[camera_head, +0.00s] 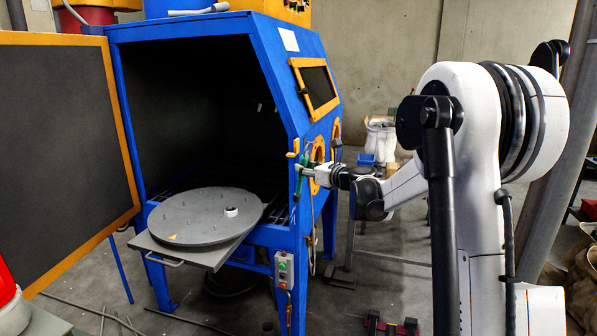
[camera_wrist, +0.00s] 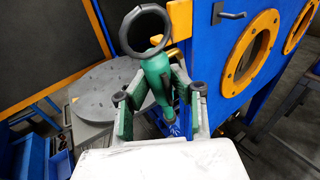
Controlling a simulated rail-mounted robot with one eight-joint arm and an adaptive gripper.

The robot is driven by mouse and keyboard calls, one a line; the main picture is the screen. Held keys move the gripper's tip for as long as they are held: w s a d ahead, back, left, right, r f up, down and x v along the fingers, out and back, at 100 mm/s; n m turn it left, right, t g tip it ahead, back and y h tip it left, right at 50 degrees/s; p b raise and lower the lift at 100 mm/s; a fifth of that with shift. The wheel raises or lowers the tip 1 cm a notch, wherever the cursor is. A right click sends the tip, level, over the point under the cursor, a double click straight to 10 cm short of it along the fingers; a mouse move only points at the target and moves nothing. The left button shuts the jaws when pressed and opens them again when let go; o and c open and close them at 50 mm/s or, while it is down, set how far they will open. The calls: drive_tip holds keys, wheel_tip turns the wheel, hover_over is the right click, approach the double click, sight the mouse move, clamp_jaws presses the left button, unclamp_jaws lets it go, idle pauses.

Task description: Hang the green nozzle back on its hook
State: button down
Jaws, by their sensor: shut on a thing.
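The green nozzle (camera_wrist: 156,72) is between the two fingers of my gripper (camera_wrist: 159,98), which is shut on it. A black ring (camera_wrist: 168,22) tops the nozzle in the wrist view. In the head view the nozzle (camera_head: 301,182) is a small green upright shape at my gripper (camera_head: 306,172), beside the blue cabinet's front corner. A small metal hook (camera_wrist: 231,15) sticks out from the blue panel, right of the ring in the wrist view. A yellow bracket (camera_head: 293,149) is on the corner post in the head view, just above the nozzle.
The blue cabinet (camera_head: 287,80) stands open, its door (camera_head: 68,150) swung left. A round grey turntable (camera_head: 195,218) sits out in front of the opening. Yellow-rimmed round ports (camera_wrist: 250,52) are on the cabinet's side. A control box (camera_head: 284,268) hangs below my gripper.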

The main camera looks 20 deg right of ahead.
drive_tip(key=w+d+f+n+g+p, duration=0.1)
drive_tip(key=w+d+p, duration=0.25)
drive_tip(key=d, duration=0.45)
drive_tip(key=w+d+n+g+p, duration=0.1)
drive_tip(key=w+d+p, duration=0.25)
drive_tip(key=d, duration=0.55)
drive_tip(key=w+a+f, duration=0.2)
drive_tip(key=w+a, duration=0.4)
drive_tip(key=a, duration=0.1)
drive_tip(key=shift+a, duration=0.25)
drive_tip(key=shift+f, duration=0.1)
idle(0.8)
drive_tip(key=c, duration=1.4)
unclamp_jaws()
drive_tip(key=shift+c, duration=0.2)
drive_tip(key=v, duration=0.8)
